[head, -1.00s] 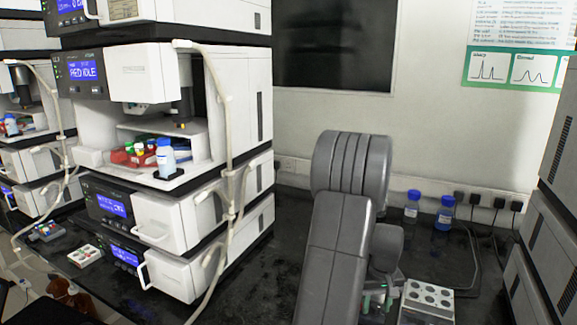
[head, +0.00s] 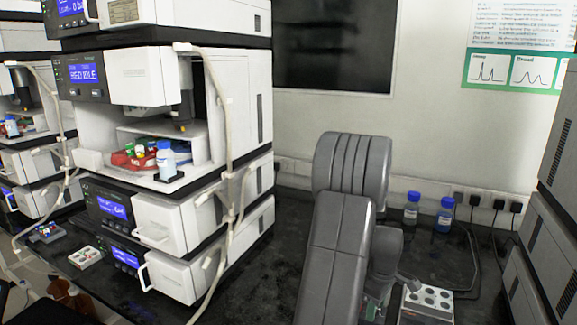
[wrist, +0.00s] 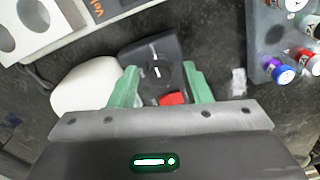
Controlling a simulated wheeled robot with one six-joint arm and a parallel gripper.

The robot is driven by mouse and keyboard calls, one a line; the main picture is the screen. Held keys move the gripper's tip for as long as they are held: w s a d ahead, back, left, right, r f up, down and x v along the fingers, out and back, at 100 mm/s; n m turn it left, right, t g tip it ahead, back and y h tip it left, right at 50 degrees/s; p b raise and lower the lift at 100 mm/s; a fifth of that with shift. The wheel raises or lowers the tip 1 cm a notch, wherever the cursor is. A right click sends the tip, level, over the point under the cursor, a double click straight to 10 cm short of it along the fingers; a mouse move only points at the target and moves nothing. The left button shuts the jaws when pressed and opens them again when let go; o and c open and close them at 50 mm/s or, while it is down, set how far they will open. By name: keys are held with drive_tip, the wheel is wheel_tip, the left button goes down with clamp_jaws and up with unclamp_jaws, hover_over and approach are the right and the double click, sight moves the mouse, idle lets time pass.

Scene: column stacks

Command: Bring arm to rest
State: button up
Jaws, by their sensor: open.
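My arm (head: 335,250) rises in front of the bench in the head view, bent at a large grey joint. My gripper shows from above in the wrist view (wrist: 161,84), its two green fingers apart. Nothing is seen held between them. Beyond and between the fingers lies a dark grey object (wrist: 150,55) with a light line and a red part, and beside it a white rounded object (wrist: 84,89). In the head view the gripper is mostly hidden behind my arm, low beside a white rack with round holes (head: 428,303).
A stack of white instruments (head: 190,110) stands left, with a blue-capped bottle (head: 166,160) in its open bay. Two blue-capped bottles (head: 444,214) stand at the back wall. A tray with capped vials (wrist: 262,45) is right in the wrist view.

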drive_tip(key=n, duration=0.5)
drive_tip(key=shift+n+p, duration=0.35)
drive_tip(key=shift+n, duration=0.05)
idle(0.3)
